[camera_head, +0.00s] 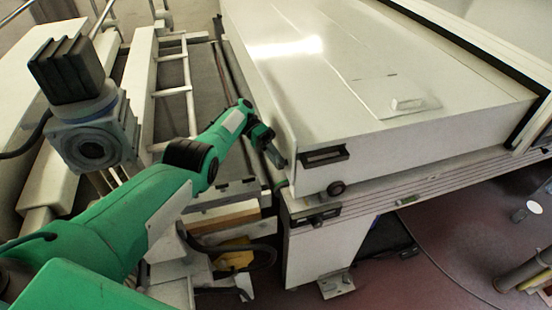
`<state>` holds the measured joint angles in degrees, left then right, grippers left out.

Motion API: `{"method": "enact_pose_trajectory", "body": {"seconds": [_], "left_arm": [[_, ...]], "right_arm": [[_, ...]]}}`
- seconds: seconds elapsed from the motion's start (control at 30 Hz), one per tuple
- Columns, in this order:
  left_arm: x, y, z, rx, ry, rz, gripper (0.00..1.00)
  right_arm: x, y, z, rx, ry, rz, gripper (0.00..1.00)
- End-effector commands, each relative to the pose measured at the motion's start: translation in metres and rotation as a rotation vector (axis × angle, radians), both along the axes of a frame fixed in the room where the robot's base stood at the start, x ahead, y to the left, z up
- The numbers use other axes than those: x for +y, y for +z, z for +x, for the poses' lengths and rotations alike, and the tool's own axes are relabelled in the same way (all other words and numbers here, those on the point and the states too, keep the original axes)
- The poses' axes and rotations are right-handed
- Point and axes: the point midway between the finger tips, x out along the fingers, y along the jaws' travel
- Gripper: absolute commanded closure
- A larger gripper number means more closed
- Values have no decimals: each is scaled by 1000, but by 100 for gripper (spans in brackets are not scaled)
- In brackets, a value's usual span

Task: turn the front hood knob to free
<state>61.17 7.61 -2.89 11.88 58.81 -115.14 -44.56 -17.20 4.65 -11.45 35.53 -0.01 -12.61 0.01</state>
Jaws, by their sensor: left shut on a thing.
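The cream hood (400,60) fills the upper right, lying shut along the machine bed. My left arm reaches in from the lower left, and my left gripper (275,155) is at the hood's left long side, close to its near corner. It is shut on the front hood knob, which the jaws and the hood's edge hide. I cannot tell which way the knob points. My right gripper is not in view.
A ladder-like frame (172,92) stands left of the hood. A cable crosses the dark red floor (440,240) at the lower right.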

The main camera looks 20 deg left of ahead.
Motion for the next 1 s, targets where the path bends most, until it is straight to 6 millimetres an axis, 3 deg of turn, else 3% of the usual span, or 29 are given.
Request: {"method": "enact_pose_trajectory", "body": {"seconds": [0.17,0.2,0.3,1.0], "left_arm": [[0,-1,-1,3,0,1,88],[0,-1,-1,3,0,1,58],[0,-1,-1,2,0,1,44],[-2,2,0,-77,-5,52,44]], "right_arm": [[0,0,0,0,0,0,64],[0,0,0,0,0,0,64],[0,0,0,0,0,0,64],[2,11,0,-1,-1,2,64]]}}
